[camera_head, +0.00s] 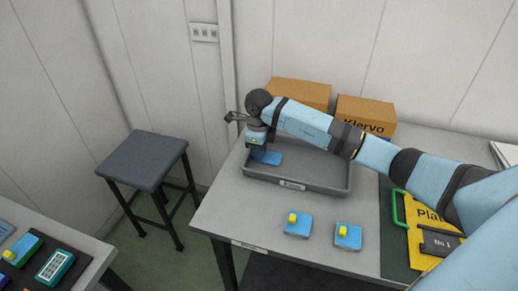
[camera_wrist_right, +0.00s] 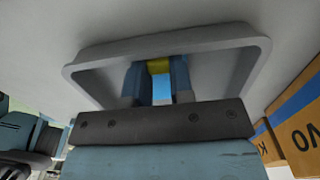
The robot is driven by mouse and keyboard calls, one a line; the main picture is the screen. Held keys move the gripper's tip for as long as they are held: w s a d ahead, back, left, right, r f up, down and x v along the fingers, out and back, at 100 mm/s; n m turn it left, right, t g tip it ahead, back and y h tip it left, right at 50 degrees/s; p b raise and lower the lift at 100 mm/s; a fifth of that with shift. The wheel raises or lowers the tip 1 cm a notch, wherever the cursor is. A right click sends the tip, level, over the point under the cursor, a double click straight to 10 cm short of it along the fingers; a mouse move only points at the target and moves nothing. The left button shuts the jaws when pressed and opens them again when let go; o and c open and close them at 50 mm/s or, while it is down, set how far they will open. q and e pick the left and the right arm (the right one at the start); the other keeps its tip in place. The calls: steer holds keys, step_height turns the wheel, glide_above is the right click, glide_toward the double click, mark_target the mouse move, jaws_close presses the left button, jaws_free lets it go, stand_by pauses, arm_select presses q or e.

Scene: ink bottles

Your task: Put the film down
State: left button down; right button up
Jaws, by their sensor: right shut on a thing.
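My right gripper (camera_head: 262,143) is shut on the yellow knob of a flat blue piece (camera_head: 266,157), which I take to be the film. They are at the left end of the grey tray (camera_head: 318,189). I cannot tell whether the blue piece touches the tray floor. In the right wrist view the gripper (camera_wrist_right: 158,80) has the yellow knob (camera_wrist_right: 158,66) between its fingers, inside the tray (camera_wrist_right: 95,50). Two similar blue pieces with yellow knobs, one at left (camera_head: 298,227) and one at right (camera_head: 348,237), lie in front of the tray. My left gripper is not in view.
Two cardboard boxes, left (camera_head: 302,93) and right (camera_head: 366,113), stand behind the tray. A yellow clipboard (camera_head: 425,222) lies on a dark mat to the right. A stool (camera_head: 143,158) stands left of the table. Another table (camera_head: 90,248) at lower left holds colored items.

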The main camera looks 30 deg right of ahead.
steer(key=shift+r, duration=0.1)
steer(key=shift+f, duration=0.4)
steer(key=o, duration=0.7)
steer(key=shift+c, duration=0.2)
steer(key=shift+r, duration=0.2)
step_height(320, 180, up, 12)
steer(key=shift+r, duration=0.2)
